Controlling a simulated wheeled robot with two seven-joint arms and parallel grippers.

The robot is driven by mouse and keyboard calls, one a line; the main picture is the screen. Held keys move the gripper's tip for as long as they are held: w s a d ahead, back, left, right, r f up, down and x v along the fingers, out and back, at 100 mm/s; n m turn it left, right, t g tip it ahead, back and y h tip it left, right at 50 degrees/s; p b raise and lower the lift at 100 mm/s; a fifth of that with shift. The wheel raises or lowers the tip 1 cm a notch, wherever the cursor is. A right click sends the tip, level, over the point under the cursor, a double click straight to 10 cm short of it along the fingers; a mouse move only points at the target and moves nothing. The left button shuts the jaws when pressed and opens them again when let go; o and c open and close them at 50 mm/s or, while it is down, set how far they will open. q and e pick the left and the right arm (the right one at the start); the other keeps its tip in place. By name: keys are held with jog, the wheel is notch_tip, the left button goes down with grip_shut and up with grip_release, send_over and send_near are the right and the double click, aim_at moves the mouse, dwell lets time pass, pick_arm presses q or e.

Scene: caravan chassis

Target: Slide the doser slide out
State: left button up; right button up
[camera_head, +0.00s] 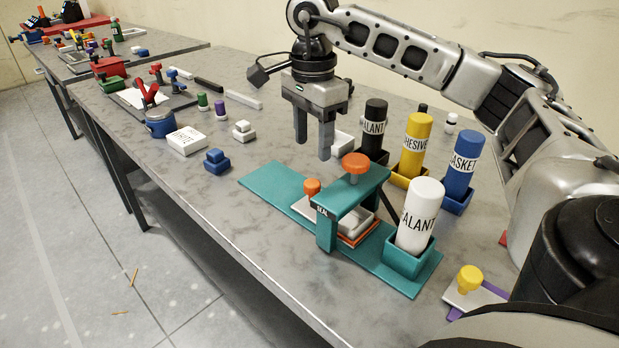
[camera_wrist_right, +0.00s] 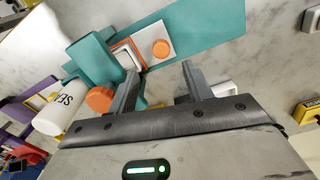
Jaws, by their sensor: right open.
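The doser is a teal base (camera_head: 268,184) with a teal bridge (camera_head: 327,235) across it and a large orange knob (camera_head: 355,168) on top. The doser slide, a white plate with a small orange knob (camera_head: 312,187), sits under the bridge and sticks out on its left side. In the wrist view the slide's knob (camera_wrist_right: 161,48) lies just beyond the fingertips. My right gripper (camera_head: 313,148) is open, empty and pointing down, above and behind the slide, apart from it. It also shows in the wrist view (camera_wrist_right: 160,74). My left gripper is out of view.
A white sealant bottle (camera_head: 418,215) stands in a teal holder at the base's right end. Black (camera_head: 374,130), yellow (camera_head: 415,145) and blue (camera_head: 463,165) bottles stand behind. A blue block (camera_head: 217,162) and white box (camera_head: 187,141) lie left. The table's front edge is near.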

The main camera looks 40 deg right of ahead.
aim_at(312, 183)
notch_tip(312, 183, down, 9)
jog(key=shift+w+r, duration=0.1)
jog(key=shift+r, duration=0.1)
